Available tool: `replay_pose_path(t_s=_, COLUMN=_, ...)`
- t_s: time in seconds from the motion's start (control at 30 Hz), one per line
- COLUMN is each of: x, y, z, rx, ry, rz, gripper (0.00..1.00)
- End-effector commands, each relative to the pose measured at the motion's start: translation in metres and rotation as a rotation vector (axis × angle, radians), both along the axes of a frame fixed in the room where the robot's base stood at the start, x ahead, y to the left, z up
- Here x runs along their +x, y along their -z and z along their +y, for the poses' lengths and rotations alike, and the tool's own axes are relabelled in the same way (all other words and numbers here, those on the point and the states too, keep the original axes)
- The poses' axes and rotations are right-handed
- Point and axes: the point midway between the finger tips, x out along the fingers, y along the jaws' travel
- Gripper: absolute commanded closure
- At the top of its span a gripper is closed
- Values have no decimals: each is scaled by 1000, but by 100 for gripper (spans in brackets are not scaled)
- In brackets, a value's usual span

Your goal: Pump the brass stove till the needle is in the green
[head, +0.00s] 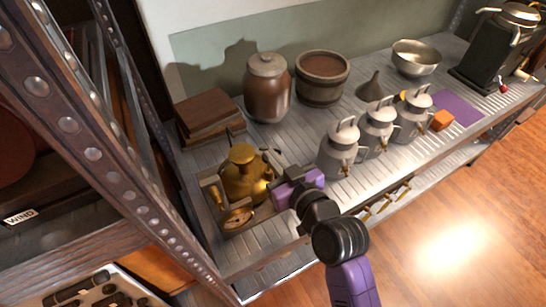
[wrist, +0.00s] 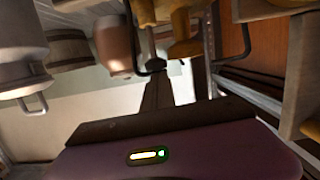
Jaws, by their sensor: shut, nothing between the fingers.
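In the wrist view, which is upside down, part of the brass stove (wrist: 186,44) hangs at the top, beyond my dark gripper fingers (wrist: 155,85). Dark bent rods show near them.
Brown boxes (head: 208,112), a lidded brown jar (head: 267,88) and a wooden tub (head: 322,77) stand behind. Several grey cans, including the nearest can (head: 338,152), stand to the right. A riveted rack post (head: 95,153) rises close on the left.

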Motion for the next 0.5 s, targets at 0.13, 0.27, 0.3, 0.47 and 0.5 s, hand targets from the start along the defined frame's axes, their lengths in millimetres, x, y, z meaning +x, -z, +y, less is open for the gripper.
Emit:
replay_pose_path(t_s=0.13, x=0, y=0, z=0, rx=0, ry=0, rz=0, gripper=100)
replay_pose_path(t_s=0.27, x=0, y=5, z=0, rx=0, ry=0, rz=0, gripper=100)
replay_pose_path(t_s=0.3, x=0, y=8, z=0, rx=0, ry=0, rz=0, gripper=100)
replay_pose_path(t_s=0.47, x=0, y=28, z=0, rx=0, ry=0, rz=2, gripper=100)
replay_pose_path(t_s=0.5, x=0, y=33, z=0, rx=0, ry=0, rz=2, gripper=100)
